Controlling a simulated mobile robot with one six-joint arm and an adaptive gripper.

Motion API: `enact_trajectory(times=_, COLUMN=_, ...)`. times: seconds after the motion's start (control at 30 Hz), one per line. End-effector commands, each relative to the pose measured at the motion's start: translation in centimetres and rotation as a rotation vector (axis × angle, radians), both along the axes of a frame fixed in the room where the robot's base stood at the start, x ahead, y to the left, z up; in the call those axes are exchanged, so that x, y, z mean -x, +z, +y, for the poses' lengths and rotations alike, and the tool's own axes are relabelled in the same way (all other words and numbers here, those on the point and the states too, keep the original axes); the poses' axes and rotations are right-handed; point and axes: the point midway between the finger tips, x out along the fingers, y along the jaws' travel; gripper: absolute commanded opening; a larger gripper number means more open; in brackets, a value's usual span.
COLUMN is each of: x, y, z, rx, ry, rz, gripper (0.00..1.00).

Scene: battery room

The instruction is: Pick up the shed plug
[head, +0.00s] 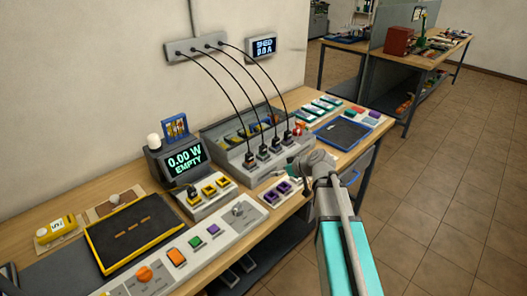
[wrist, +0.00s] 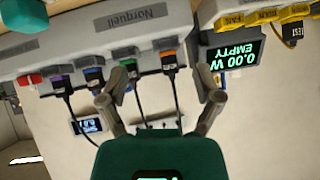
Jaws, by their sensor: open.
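Several black plugs with cables stand in a row in the grey charger block (head: 268,165) on the bench. In the wrist view they carry coloured marks: a purple-marked plug (wrist: 62,86), a blue-marked plug (wrist: 94,78), a green-marked plug (wrist: 131,70) and an orange-marked plug (wrist: 169,63). I cannot tell which is the shed plug; no such label is readable on them. My gripper (wrist: 166,88) is open and empty. The orange-marked plug appears between its fingertips, and the green-marked one close by the left finger. In the head view my gripper (head: 315,162) is right of the row.
A wall display (head: 262,47) reads "SHED 0.0 A" beside a grey outlet strip (head: 195,49) where the cables end. A meter (head: 184,161) reads "0.00 W EMPTY". A blue tray (head: 341,133) lies right of the charger. The floor right of the bench is clear.

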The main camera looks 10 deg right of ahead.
Motion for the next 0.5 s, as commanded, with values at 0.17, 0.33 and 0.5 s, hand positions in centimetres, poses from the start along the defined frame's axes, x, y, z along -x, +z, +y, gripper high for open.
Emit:
enact_trajectory(times=0.17, x=-3.9, y=2.6, z=-2.0, rx=-0.034, ry=-0.006, rz=-0.200, gripper=0.83)
enact_trajectory(times=0.33, x=-5.3, y=4.0, z=-3.1, rx=-0.039, ry=-0.019, rz=-0.295, gripper=0.83)
enact_trajectory(times=0.5, x=-5.5, y=4.2, z=-3.2, rx=-0.040, ry=-0.021, rz=-0.312, gripper=0.83)
